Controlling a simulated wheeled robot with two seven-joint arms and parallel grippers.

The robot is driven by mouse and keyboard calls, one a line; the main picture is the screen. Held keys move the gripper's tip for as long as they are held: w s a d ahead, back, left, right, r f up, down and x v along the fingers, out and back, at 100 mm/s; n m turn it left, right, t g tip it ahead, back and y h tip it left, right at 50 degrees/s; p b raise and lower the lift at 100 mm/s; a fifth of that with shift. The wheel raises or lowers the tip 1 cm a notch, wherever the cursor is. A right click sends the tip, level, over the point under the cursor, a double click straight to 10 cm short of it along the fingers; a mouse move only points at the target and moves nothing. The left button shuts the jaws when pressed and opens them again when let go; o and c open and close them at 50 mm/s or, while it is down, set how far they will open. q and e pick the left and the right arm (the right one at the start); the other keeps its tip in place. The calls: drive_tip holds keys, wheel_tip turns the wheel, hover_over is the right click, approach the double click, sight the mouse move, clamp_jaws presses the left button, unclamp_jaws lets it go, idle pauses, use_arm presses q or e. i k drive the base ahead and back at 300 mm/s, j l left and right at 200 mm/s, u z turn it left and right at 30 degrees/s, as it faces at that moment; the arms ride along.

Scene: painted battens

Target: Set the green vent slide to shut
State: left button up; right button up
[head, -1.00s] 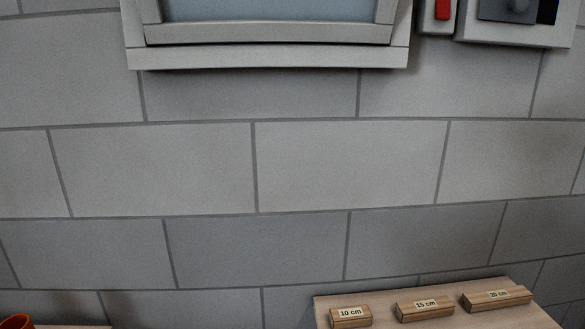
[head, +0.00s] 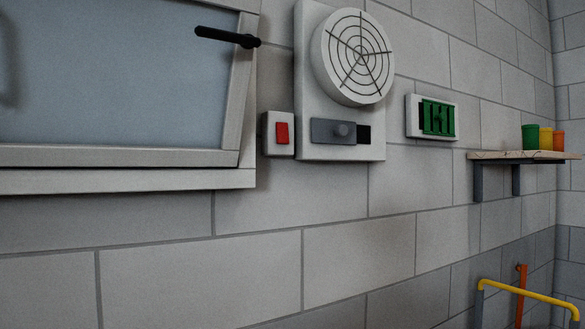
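The green vent slide (head: 438,117) is a slotted green plate in a white frame (head: 432,135) on the grey block wall, right of the middle in the head view. The plate sits toward the right of its frame. A narrow dark strip shows at the left end of the frame, beside the plate. I cannot tell how much of the opening behind the plate is covered. Neither of my grippers is in view.
Left of the vent are a round fan grille (head: 352,57), a grey slider with a knob (head: 333,132), a red switch (head: 282,133) and a window with a black handle (head: 227,37). Right are a shelf (head: 525,156) with cups and a yellow rail (head: 527,293).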

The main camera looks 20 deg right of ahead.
sight(442, 117)
drive_tip(key=z, duration=1.65)
drive_tip(key=i+l+u, duration=0.25)
